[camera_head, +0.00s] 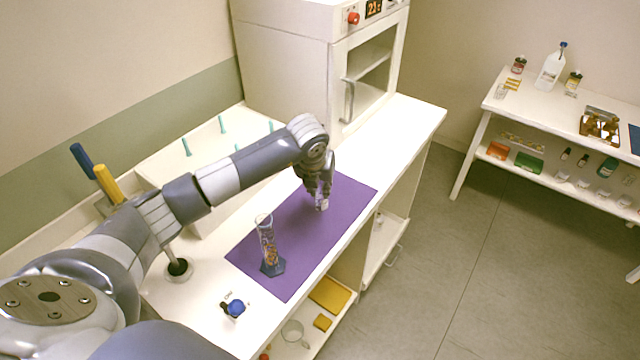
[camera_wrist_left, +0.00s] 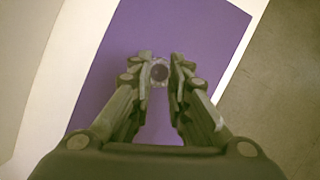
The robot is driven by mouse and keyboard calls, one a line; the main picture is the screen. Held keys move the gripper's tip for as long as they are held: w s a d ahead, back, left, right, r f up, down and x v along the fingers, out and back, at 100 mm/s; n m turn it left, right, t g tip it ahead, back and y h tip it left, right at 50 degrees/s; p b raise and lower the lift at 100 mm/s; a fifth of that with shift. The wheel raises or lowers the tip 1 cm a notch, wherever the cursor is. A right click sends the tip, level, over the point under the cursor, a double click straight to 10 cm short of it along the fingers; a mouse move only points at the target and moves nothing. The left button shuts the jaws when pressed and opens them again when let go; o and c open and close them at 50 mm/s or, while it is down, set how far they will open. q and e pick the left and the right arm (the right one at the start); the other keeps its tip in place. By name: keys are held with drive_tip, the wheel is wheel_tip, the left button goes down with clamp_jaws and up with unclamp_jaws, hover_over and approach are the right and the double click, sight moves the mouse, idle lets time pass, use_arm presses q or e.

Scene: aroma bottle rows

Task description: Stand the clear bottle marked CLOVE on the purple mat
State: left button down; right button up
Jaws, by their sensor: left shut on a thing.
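The purple mat (camera_head: 345,197) lies on the white bench and fills the middle of the left wrist view (camera_wrist_left: 185,28). My left gripper (camera_head: 321,196) is over the far part of the mat. It is shut on a small clear bottle (camera_head: 322,203), which shows between the fingertips in the left wrist view (camera_wrist_left: 160,73). The bottle looks upright, with its base at or just above the mat; I cannot tell whether it touches. Its label cannot be read here. My left gripper also shows in the left wrist view (camera_wrist_left: 160,75). My right gripper is not in view.
A tall glass cylinder (camera_head: 267,243) with a dark base stands on the mat's near part. A small blue-topped item (camera_head: 235,307) is on the bench in front of the mat. A white oven-like cabinet (camera_head: 300,60) stands behind. A side table (camera_head: 560,110) holds bottles at right.

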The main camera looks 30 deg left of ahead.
use_arm(q)
drive_tip(key=c, duration=1.8)
unclamp_jaws()
drive_tip(key=shift+o, duration=1.3)
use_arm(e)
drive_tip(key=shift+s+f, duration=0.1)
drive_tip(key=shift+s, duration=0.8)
use_arm(q)
drive_tip(key=shift+r, duration=0.1)
drive_tip(key=shift+r, duration=0.2)
drive_tip(key=b+v, duration=0.2)
drive_tip(key=v, duration=0.9)
drive_tip(key=shift+s+r+b, duration=0.2)
drive_tip(key=shift+r+b, duration=0.05)
drive_tip(key=shift+b, duration=0.05)
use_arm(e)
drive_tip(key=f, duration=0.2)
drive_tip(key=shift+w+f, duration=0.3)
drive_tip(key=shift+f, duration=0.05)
use_arm(q)
drive_tip(key=shift+f, duration=0.1)
